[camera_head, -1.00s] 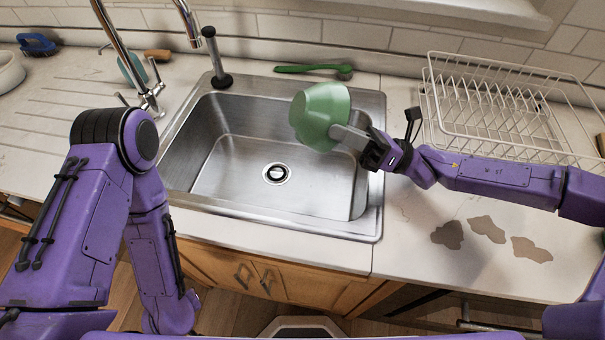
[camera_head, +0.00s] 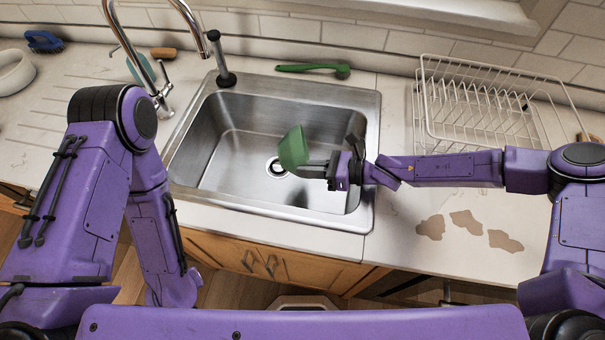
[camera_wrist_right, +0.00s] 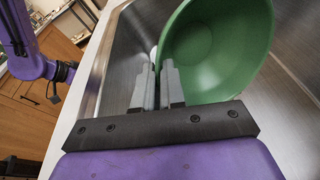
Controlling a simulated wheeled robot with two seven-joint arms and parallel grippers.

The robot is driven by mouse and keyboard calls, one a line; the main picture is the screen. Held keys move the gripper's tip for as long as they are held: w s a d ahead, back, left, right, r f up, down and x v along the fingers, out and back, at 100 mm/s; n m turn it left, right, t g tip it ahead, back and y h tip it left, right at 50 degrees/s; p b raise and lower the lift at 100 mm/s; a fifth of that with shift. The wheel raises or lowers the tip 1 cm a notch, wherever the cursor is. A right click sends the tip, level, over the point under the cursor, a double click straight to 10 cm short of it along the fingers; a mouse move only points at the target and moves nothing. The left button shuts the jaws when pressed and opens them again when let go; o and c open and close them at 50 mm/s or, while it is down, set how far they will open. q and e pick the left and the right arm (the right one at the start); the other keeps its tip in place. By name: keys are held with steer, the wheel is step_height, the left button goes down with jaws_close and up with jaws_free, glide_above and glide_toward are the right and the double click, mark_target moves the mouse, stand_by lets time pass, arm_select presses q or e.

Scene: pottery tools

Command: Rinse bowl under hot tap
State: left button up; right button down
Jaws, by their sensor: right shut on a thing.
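The green bowl (camera_head: 291,149) is tilted on its side over the sink basin (camera_head: 230,185), near the drain. My right gripper (camera_head: 310,170) is shut on its rim. In the right wrist view the two fingers pinch the bowl wall (camera_wrist_right: 225,50), and the inside of the bowl looks empty. The chrome tap (camera_head: 113,30) stands at the sink's back left, its spout apart from the bowl. No water stream shows.
A white wire dish rack (camera_head: 480,110) stands right of the sink. A green brush (camera_head: 312,68) lies behind the sink, by a dark upright fitting (camera_head: 222,65). Brown stains (camera_head: 465,222) mark the right counter. A white dish (camera_head: 14,72) and blue brush (camera_head: 44,41) are far left.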

steer(key=s+a+r+n+h+p, duration=0.1)
steer(key=s+a+h+p, duration=0.1)
steer(key=a+h, duration=0.5)
steer(key=s+a+r+n+t+h+p, duration=0.1)
steer(key=s+a+n+h+p, duration=0.1)
steer(key=a+h, duration=0.6)
steer(key=shift+s+a+r+t+p, duration=0.3)
steer(key=shift+s+a+p, duration=0.15)
steer(key=shift+a, duration=0.9)
